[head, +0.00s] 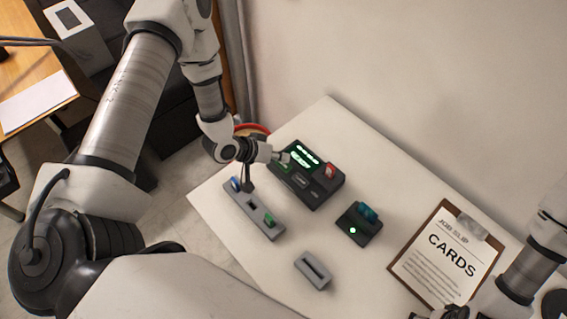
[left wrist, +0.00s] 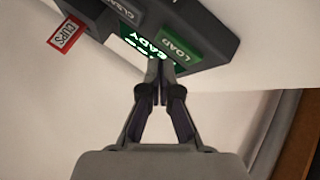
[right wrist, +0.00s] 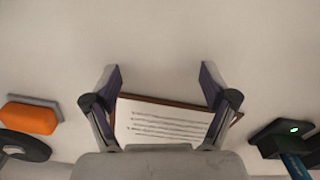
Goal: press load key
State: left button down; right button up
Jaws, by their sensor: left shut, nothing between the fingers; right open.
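The dark control box (head: 318,190) stands on the white table with lit green text on its screen. In the left wrist view the green LOAD key (left wrist: 178,47) shows on the box, beside the lit READY display (left wrist: 138,46). My left gripper (left wrist: 160,62) is shut and empty, its fingertips at the key's lower-left edge in that view. I cannot tell whether they touch the box. In the head view the left gripper (head: 284,157) covers part of the box's left side. My right gripper (right wrist: 160,74) is open and empty above the job slip clipboard (right wrist: 165,122).
A red CUPS piece (left wrist: 66,33) sits at the box. A small dark device (head: 350,236) with a green light and a grey slotted block (head: 311,275) stand nearby. The clipboard (head: 437,257) reads CARDS.

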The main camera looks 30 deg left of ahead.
aim_at(281, 165)
pick_arm(q)
jog(key=shift+f+b, duration=0.4)
jog(key=shift+f, duration=0.05)
pick_arm(e)
jog(key=shift+f, duration=0.4)
pick_arm(q)
jog(key=shift+f+b, duration=0.35)
pick_arm(e)
jog(key=shift+f, duration=0.3)
pick_arm(q)
jog(key=shift+r+p, duration=0.65)
jog(key=shift+r, duration=0.2)
pick_arm(e)
jog(key=shift+r, duration=0.6)
pick_arm(q)
notch_tip(281, 165, up, 5)
jog(key=p, duration=0.4)
pick_arm(e)
notch_tip(281, 165, up, 4)
jog(key=shift+f, duration=0.1)
